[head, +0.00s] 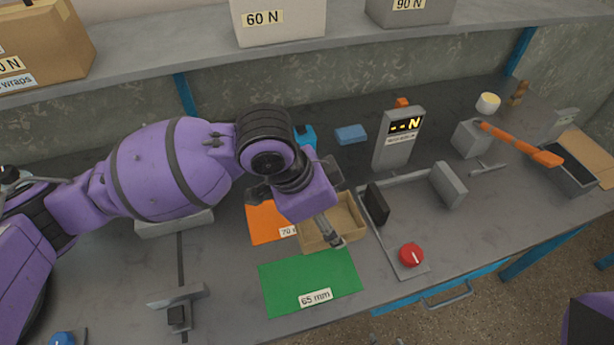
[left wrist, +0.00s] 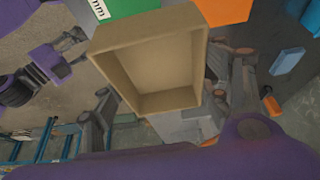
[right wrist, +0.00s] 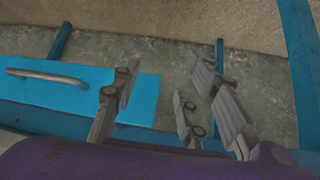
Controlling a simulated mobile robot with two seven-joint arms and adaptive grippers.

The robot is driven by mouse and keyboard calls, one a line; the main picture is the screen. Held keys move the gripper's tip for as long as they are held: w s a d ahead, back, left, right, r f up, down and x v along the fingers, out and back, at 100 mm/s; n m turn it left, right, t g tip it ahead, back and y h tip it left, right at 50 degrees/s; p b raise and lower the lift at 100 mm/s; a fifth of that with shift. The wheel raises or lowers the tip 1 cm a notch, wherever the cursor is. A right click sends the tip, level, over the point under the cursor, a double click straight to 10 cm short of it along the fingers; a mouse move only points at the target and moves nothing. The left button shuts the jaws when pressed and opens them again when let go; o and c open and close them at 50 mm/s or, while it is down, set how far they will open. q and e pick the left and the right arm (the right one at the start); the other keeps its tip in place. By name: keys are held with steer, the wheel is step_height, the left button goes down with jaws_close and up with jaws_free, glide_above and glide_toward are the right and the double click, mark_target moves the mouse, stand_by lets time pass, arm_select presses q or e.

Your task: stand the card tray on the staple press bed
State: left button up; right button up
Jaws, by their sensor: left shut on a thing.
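The card tray (head: 341,222), a shallow open tan box, is in the middle of the head view, beside the green and orange mats. My left gripper (head: 318,214) is shut on it from above, and its wrist hides part of the tray. In the left wrist view the empty tray (left wrist: 150,62) lies between the fingers. Whether it touches the table is unclear. The likely staple press, a grey block (head: 472,138) with an orange lever (head: 520,145), stands at the right back. Its bed is hard to make out. My right gripper (right wrist: 165,112) is open and empty, low by the table's front.
A green mat (head: 308,280) and an orange mat (head: 265,222) lie on the table. A gauge (head: 398,140), upright plates (head: 448,184) and a red knob (head: 411,255) stand right of the tray. A dark open bin (head: 568,172) is at far right. Boxes stand on the shelf above.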

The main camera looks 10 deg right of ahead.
arm_select(q)
steer(key=shift+s+d+r, duration=0.1)
steer(key=shift+s, duration=0.1)
steer(key=shift+w+a+n+t, duration=0.1)
steer(key=shift+a+n+t, duration=0.3)
steer(key=shift+n, duration=0.5)
arm_select(e)
steer(key=r+p, duration=0.1)
steer(key=w+a+r+p, duration=0.1)
steer(key=r+p, duration=0.1)
steer(key=shift+w, duration=0.2)
steer(key=shift+s, duration=0.3)
steer(key=shift+c, duration=1.1)
arm_select(q)
steer(key=w+a+r+n+t+y, duration=0.1)
steer(key=w+a+r+n, duration=0.2)
steer(key=a, duration=0.5)
steer(key=w+a+r+n+t+y, duration=0.1)
steer(key=w+a+r+n+y, duration=0.1)
steer(key=a+n, duration=0.4)
steer(key=w+a+r+n+y, duration=0.1)
steer(key=w+a+r+n, duration=0.3)
steer(key=a, duration=0.5)
steer(key=shift+a+r+n+t, duration=0.3)
steer(key=shift+r+n+t, duration=0.15)
steer(key=shift+r, duration=0.45)
arm_select(e)
steer(key=shift+f, duration=0.1)
